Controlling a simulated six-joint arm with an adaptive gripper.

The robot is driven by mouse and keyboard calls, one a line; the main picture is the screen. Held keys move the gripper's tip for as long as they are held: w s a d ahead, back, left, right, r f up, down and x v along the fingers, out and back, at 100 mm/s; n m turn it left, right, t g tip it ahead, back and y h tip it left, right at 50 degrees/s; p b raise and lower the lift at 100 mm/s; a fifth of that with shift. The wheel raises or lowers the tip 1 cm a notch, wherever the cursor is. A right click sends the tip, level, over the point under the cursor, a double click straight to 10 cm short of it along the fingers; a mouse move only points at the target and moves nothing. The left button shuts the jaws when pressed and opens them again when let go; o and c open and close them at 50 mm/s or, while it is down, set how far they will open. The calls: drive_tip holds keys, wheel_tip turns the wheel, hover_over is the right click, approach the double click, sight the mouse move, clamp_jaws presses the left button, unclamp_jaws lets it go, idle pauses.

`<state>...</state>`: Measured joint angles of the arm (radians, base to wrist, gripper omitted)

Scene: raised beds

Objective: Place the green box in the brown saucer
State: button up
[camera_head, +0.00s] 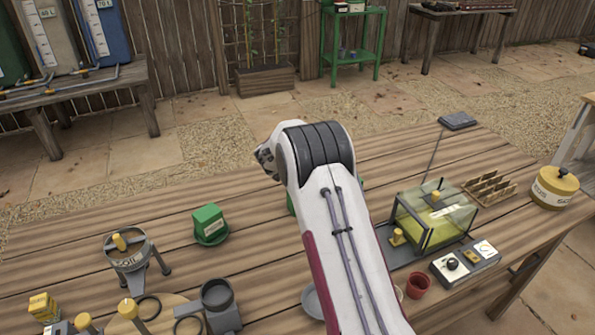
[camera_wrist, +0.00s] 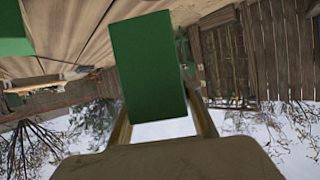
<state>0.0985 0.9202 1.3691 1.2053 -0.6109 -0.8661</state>
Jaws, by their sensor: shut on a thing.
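In the wrist view a plain green box (camera_wrist: 148,65) is between the two fingers of my gripper (camera_wrist: 160,112), which is shut on it. Another green box (camera_head: 208,221) with a pale label stands on the table, left of my arm, on a round green base. I cannot make out a brown saucer for certain; a small tan edge (camera_head: 399,293) shows just right of my arm, mostly hidden.
A grey dish (camera_head: 313,302) is partly hidden by my arm. A red pot (camera_head: 418,285), a glass tank (camera_head: 436,217) and a control box (camera_head: 465,262) are to the right. A sieve on legs (camera_head: 130,256) and grey cup (camera_head: 218,298) are left. Bare planks (camera_head: 240,265) lie between.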

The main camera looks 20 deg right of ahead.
drive_tip(key=shift+m+g+h, duration=0.4)
drive_tip(key=shift+m, duration=0.1)
drive_tip(key=w+d+r, duration=0.2)
drive_tip(key=w, duration=0.1)
drive_tip(key=shift+d+r, duration=0.2)
drive_tip(key=shift+f, duration=0.1)
idle(0.3)
wheel_tip(320, 180, down, 6)
idle(0.5)
drive_tip(key=shift+f, duration=0.1)
drive_tip(key=shift+f, duration=1.8)
drive_tip(key=shift+f, duration=0.5)
